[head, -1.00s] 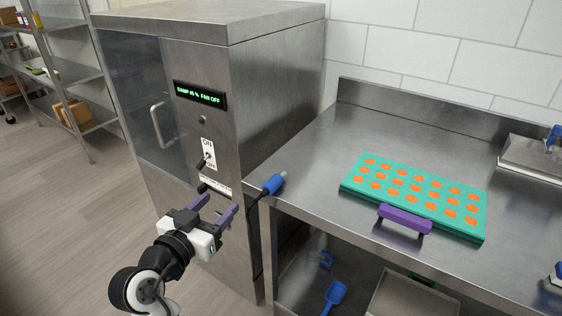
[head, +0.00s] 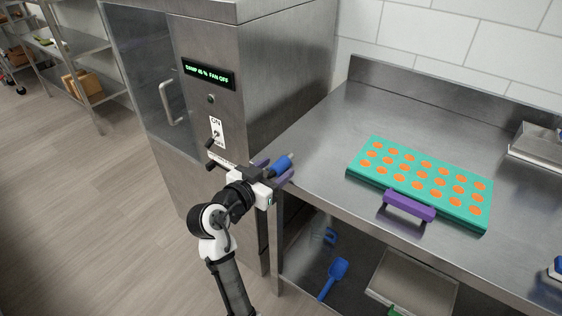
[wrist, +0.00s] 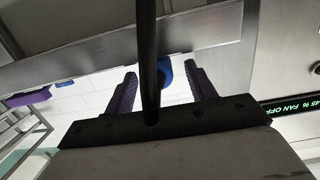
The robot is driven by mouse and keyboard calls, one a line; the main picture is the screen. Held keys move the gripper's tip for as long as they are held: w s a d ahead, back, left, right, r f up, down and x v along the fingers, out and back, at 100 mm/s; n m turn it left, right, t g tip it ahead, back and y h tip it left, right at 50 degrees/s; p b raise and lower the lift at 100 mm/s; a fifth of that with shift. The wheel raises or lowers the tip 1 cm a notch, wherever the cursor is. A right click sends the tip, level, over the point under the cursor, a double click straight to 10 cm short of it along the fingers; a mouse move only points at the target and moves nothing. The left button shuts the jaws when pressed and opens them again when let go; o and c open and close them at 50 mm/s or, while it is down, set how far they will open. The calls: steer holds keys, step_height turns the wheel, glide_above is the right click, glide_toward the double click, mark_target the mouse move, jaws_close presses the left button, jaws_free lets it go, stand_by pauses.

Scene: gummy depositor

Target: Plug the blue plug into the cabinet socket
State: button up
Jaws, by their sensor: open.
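The blue plug (head: 283,163) lies at the table's left front corner, beside the cabinet (head: 245,75). My gripper (head: 273,171) is open, with its purple fingers on either side of the plug. In the wrist view the blue plug (wrist: 165,72) shows between the open fingers, apart from both. Its black cable (wrist: 148,50) runs across the middle of that view, in front of the plug. A white label (head: 222,158) is on the cabinet front, partly behind my gripper. I cannot make out the socket clearly.
A teal tray (head: 362,178) with orange rounds and a purple handle (head: 409,205) sits on the steel table (head: 330,135). The cabinet front has a lit display (head: 209,74) and an ON switch (head: 216,131). A blue scoop (head: 334,277) lies on the shelf below.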

mark_target(281, 161)
steer(key=shift+p+x, duration=0.3)
steer(key=shift+x, duration=1.3)
steer(key=shift+c, duration=0.3)
steer(key=shift+s+r, duration=0.1)
steer(key=c, duration=1)
steer(key=shift+r, duration=0.15)
step_height(281, 161, up, 20)
steer(key=b, duration=0.1)
